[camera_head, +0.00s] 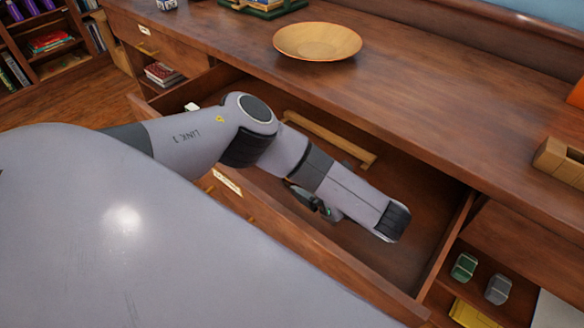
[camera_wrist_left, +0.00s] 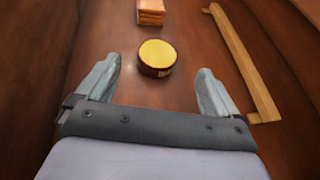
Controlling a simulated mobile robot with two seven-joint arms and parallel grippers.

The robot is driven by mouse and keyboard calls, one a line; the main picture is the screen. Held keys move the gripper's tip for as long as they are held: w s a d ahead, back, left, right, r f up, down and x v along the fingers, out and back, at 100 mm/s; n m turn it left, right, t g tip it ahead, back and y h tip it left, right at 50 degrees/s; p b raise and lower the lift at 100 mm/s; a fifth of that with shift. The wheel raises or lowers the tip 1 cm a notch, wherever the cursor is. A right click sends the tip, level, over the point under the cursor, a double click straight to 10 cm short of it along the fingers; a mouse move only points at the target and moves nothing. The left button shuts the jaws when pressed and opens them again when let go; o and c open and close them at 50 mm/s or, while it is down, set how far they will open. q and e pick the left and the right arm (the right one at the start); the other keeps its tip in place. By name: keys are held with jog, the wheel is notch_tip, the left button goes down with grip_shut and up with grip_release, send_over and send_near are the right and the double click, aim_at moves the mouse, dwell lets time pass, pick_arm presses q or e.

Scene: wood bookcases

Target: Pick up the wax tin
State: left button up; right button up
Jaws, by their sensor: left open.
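The wax tin (camera_wrist_left: 157,57), a short round tin with a yellow lid and dark sides, stands on the drawer floor in the left wrist view. My left gripper (camera_wrist_left: 159,72) is open and empty, its two pale fingers apart. The tin lies ahead of it, between the lines of the fingertips, and does not appear gripped. In the head view my left arm reaches into the open drawer (camera_head: 385,262). There the gripper is mostly hidden by the arm, and I cannot see the tin. My right gripper is not in view.
A wooden bar (camera_wrist_left: 243,62) lies right of the tin; it also shows in the head view (camera_head: 330,140). An orange block (camera_wrist_left: 151,12) stands beyond the tin. Drawer walls surround the gripper. A wooden bowl (camera_head: 317,41) rests on the counter above.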

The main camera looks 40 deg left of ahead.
pick_arm(q)
jog(key=shift+w+a+f+b, duration=0.1)
jog(key=shift+a+f+b, duration=0.25)
jog(key=shift+f, duration=0.25)
jog(key=shift+b+x, duration=0.7)
jog(key=shift+x, duration=0.25)
jog(key=b+x, duration=0.1)
jog(key=x, duration=0.2)
jog(key=shift+a+f, duration=0.1)
jog(key=shift+a, duration=0.05)
jog(key=shift+a+f+b, duration=0.15)
jog(key=shift+a+b, duration=0.15)
jog(key=shift+a, duration=0.2)
jog(key=c, duration=1.2)
